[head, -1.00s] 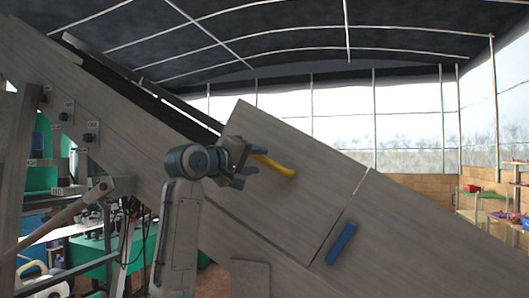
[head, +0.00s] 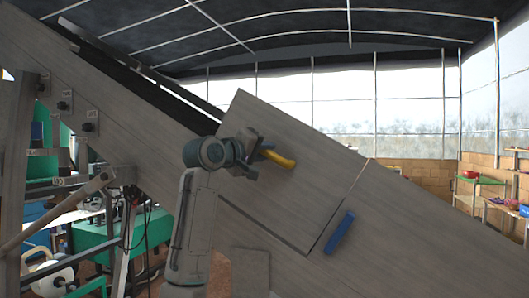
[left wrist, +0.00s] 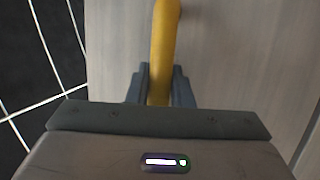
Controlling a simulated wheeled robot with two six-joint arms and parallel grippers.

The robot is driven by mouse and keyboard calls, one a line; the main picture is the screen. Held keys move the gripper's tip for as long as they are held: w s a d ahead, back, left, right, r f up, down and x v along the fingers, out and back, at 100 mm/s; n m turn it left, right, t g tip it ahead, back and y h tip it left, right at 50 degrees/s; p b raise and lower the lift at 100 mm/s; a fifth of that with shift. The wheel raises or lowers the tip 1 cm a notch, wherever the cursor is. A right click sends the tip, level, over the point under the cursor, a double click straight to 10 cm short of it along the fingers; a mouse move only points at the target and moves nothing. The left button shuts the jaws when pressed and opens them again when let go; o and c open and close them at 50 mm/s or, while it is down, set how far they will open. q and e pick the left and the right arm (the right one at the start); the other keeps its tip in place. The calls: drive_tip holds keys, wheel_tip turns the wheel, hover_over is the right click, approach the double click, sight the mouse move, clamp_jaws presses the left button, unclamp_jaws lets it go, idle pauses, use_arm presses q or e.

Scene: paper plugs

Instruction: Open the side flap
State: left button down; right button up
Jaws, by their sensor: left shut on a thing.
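The side flap (head: 300,200) is a large grey, wood-grained panel on the slanted side of the machine. It stands out above the machine's upper edge. A yellow handle (head: 281,159) is fixed to it near the upper left. My left gripper (head: 258,153) is shut on the left end of this handle. In the left wrist view, the yellow handle (left wrist: 163,45) runs down between the gripper's two fingers (left wrist: 159,88), with the panel face (left wrist: 225,60) behind it. The handle's gripped end is partly hidden by the fingers. My right gripper is not in view.
A blue handle (head: 340,232) sits on the slanted board, right of the flap's seam. A green table (head: 105,240) stands below at left. Shelves (head: 490,195) are far right.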

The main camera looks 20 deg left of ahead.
use_arm(q)
drive_tip(key=shift+f, duration=0.1)
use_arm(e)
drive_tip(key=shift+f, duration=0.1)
